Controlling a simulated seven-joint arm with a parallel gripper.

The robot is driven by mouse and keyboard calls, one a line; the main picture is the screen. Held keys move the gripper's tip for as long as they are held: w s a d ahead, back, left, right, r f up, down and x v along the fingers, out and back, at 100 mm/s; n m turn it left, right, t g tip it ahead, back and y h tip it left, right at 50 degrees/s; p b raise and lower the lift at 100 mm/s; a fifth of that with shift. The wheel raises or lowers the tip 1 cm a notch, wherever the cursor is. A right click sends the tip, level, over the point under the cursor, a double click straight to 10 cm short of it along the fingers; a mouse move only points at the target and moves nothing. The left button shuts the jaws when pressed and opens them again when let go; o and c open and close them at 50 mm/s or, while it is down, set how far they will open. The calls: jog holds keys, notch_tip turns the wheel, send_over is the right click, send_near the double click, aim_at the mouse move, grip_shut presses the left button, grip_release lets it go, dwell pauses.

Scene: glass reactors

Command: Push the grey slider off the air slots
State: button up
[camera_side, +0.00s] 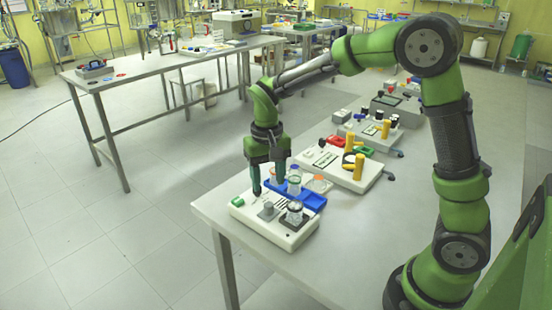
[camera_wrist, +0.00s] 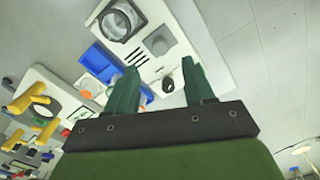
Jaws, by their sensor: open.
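The grey slider (camera_side: 267,211) sits on the top face of a white unit (camera_side: 258,224) at the near end of the bench. In the wrist view the slider shows as a grey plate (camera_wrist: 161,40). Dark air slots (camera_wrist: 137,58) lie beside it; they also show in the side view (camera_side: 281,200). I cannot tell whether the slider covers any slots. My gripper (camera_side: 268,188) points down over the unit, behind the slider, its fingers apart and empty. It also shows in the wrist view (camera_wrist: 159,65). Contact with the unit is unclear.
A blue tray (camera_side: 311,199) with a clear bottle (camera_side: 294,180) is just behind. Another white unit (camera_side: 338,172) with yellow handles stands farther back.

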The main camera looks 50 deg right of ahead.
notch_tip(320, 180, up, 9)
jog(key=shift+r, duration=0.2)
dwell(0.3)
jog(key=s+a+r+n+t+y, duration=0.1)
jog(key=s+t, duration=0.6)
jog(key=s, duration=0.9)
jog(key=shift+s+a+r+y, duration=0.3)
jog(key=shift+s+r+y, duration=0.1)
jog(key=shift+y, duration=0.1)
dwell(1.3)
